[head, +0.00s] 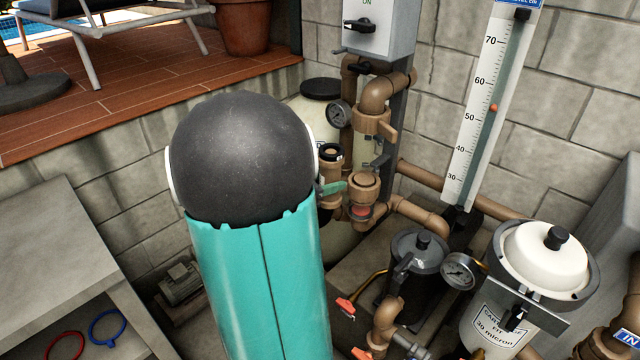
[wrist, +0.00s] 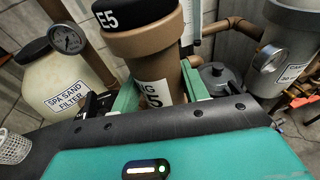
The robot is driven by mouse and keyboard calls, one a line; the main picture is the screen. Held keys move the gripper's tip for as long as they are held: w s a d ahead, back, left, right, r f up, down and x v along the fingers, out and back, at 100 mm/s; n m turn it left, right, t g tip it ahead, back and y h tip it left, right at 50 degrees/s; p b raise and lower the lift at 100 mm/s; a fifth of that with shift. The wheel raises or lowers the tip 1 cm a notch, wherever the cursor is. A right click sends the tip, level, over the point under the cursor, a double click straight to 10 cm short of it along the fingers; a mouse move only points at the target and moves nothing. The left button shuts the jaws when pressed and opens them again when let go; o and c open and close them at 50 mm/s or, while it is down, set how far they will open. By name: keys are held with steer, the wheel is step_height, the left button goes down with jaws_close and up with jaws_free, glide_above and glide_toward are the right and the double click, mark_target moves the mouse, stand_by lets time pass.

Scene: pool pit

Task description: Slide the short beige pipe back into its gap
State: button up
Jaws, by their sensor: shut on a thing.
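The short beige pipe (wrist: 146,45) stands between my green fingers in the wrist view, with a black collar marked E5 and a white label partly hidden. My gripper (wrist: 158,88) is shut on it. In the head view the beige pipe (head: 330,172) shows upright beside my arm, and one green fingertip of my gripper (head: 332,188) shows against it. The gap lies just right of it, between an upper beige fitting (head: 371,121) below an elbow and a lower beige fitting (head: 362,188). The pipe looks left of the gap; its depth is hard to tell.
A pressure gauge (head: 339,114) and the spa sand filter (wrist: 75,92) stand close by. A black pot (head: 415,262), a second gauge (head: 460,271) and a white-lidded cartridge filter (head: 545,262) crowd the right. A switch box (head: 381,27) hangs above. My arm hides much of the middle.

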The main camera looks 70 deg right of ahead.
steer(key=s+d, duration=0.2)
steer(key=d, duration=0.3)
steer(key=shift+s+d+f, duration=0.3)
steer(key=shift+d+f, duration=0.1)
steer(key=shift+w+a, duration=0.1)
stand_by(0.5)
steer(key=shift+s+d, duration=0.5)
steer(key=shift+d, duration=0.7)
steer(key=shift+s+d, duration=0.55)
steer(key=shift+d, duration=0.6)
steer(key=shift+s+d, duration=0.5)
steer(key=shift+d, duration=0.7)
stand_by(3.0)
